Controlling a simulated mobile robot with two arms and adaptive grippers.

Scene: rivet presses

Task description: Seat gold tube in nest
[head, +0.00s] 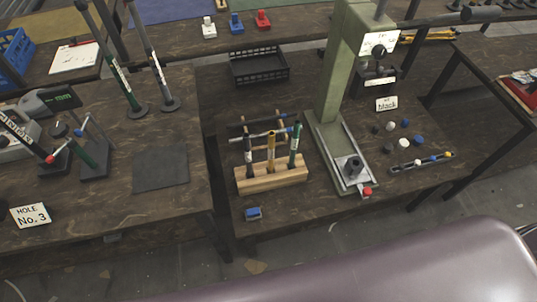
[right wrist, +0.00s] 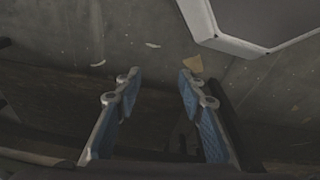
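The gold tube (head: 271,150) stands upright in the middle of a light wooden block (head: 272,182), with a dark tube (head: 249,158) to its left and a green tube (head: 294,146) to its right. A green press (head: 342,70) stands to the right of the block. A dark round holder, which looks like the nest (head: 353,170), is on the press's grey base plate, below the ram. In the right wrist view my right gripper (right wrist: 158,76) is open and empty, with blue pads, over the floor. My left gripper is in neither view.
A small blue piece (head: 253,213) lies in front of the block. A rack with a lying tube (head: 262,135) is behind it. Loose knobs (head: 404,143) and a strip (head: 421,161) lie right of the press. A black basket (head: 259,66) is at the back.

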